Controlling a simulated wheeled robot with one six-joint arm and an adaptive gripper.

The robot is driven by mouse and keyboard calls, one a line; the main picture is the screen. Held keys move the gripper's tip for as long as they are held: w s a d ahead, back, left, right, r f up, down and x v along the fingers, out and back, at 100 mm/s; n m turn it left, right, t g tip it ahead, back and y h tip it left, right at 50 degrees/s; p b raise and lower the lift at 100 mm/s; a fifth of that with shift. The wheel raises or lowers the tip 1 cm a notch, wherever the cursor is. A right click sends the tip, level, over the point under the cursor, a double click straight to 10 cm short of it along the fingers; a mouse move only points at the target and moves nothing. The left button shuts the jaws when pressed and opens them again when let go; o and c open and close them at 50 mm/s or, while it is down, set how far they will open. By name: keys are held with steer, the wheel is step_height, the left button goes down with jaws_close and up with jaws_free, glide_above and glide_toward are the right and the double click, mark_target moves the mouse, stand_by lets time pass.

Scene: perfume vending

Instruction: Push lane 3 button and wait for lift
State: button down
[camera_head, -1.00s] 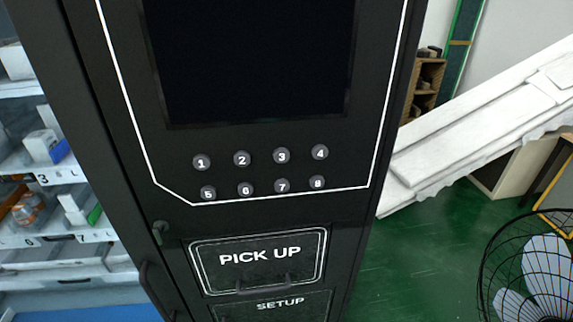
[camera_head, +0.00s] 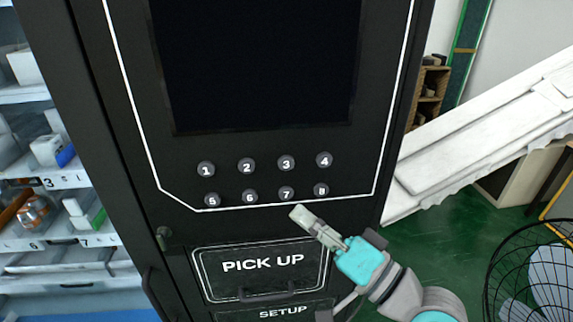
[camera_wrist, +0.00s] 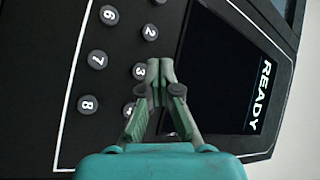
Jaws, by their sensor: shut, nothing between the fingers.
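The round lane 3 button (camera_head: 286,163) sits in the top row of the black vending panel, between button 2 (camera_head: 246,165) and button 4 (camera_head: 324,160). It also shows in the wrist view (camera_wrist: 139,71), partly hidden by a fingertip. My gripper (camera_head: 297,213) is shut and empty. In the head view its tip is below the button rows, near button 7 (camera_head: 286,193). In the wrist view the fingertips (camera_wrist: 160,66) appear beside button 3; contact cannot be told. The screen reads READY in the wrist view (camera_wrist: 262,95).
A PICK UP door (camera_head: 262,264) with a handle is below the buttons. Stocked shelves (camera_head: 62,180) stand at the left. A white sloped structure (camera_head: 480,140) and a wire fan (camera_head: 535,270) are at the right.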

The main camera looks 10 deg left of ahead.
mark_target(286, 163)
steer(key=shift+s+a+r+n+g+y, duration=0.1)
steer(key=shift+a+r+n+g+y, duration=0.1)
steer(key=shift+r, duration=0.3)
steer(key=shift+s+a+r+n+g+y, duration=0.1)
steer(key=shift+a+r+n+g, duration=0.1)
steer(key=shift+r, duration=0.3)
steer(key=shift+w, duration=0.1)
steer(key=shift+w+a, duration=0.4)
steer(key=shift+w, duration=1)
steer(key=shift+w+a, duration=0.4)
steer(key=shift+w, duration=0.95)
steer(key=shift+w+a, duration=0.4)
steer(key=shift+w, duration=1)
steer(key=shift+w, duration=0.2)
steer(key=shift+w+a, duration=0.15)
steer(key=shift+w, duration=0.05)
steer(key=shift+w+a, duration=0.1)
steer(key=shift+w, duration=0.3)
steer(key=shift+s, duration=0.15)
steer(key=shift+s+d, duration=0.25)
steer(key=shift+s, duration=0.4)
